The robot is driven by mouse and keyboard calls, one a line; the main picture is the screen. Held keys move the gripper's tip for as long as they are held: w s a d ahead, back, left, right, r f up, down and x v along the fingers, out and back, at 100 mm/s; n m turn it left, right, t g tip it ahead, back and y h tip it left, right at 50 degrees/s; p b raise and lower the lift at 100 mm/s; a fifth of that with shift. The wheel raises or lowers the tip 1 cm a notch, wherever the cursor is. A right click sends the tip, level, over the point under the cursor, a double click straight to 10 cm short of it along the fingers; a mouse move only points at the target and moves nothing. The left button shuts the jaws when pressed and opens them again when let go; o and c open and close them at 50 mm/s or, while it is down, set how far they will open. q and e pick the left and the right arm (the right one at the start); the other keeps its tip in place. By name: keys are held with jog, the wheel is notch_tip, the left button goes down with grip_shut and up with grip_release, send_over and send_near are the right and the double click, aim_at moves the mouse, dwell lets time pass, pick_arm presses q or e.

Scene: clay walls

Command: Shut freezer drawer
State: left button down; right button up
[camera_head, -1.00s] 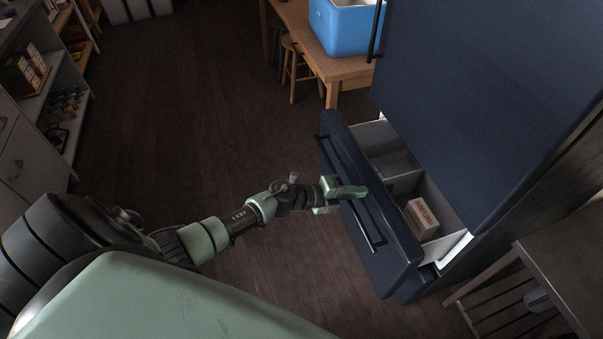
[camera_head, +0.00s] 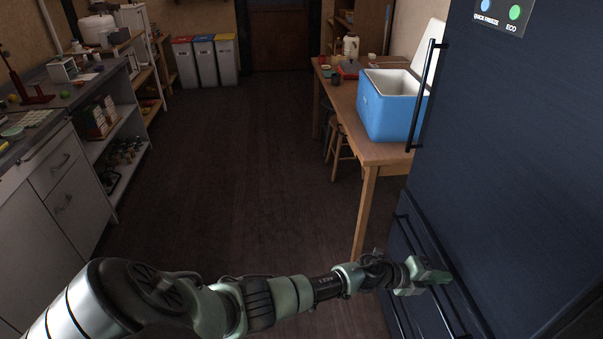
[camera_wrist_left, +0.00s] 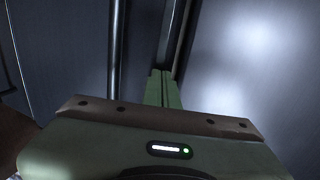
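The dark blue freezer drawer (camera_head: 412,238) is at the lower right of the head view, below the tall fridge door. Its front looks close to flush with the door, and no drawer interior shows. Whether a small gap is left cannot be told. My left gripper (camera_head: 440,276) is at the drawer front, beside its long dark handle. In the left wrist view, the green fingers (camera_wrist_left: 163,88) are together with nothing visible between them, pointing at the dark front. A dark vertical bar (camera_wrist_left: 117,50) stands to their left. My right gripper is not in view.
A wooden table (camera_head: 372,152) with a blue cooler (camera_head: 388,112) stands beyond the fridge. A grey counter (camera_head: 60,110) with drawers and shelves runs along the left. Several bins (camera_head: 204,62) stand at the back. The middle floor (camera_head: 225,180) is clear.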

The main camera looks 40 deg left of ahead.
pick_arm(q)
jog(key=shift+w+d+r, duration=0.15)
jog(key=shift+w+d, duration=0.3)
jog(key=shift+w, duration=0.1)
jog(key=shift+r, duration=0.1)
jog(key=shift+d+r, duration=0.1)
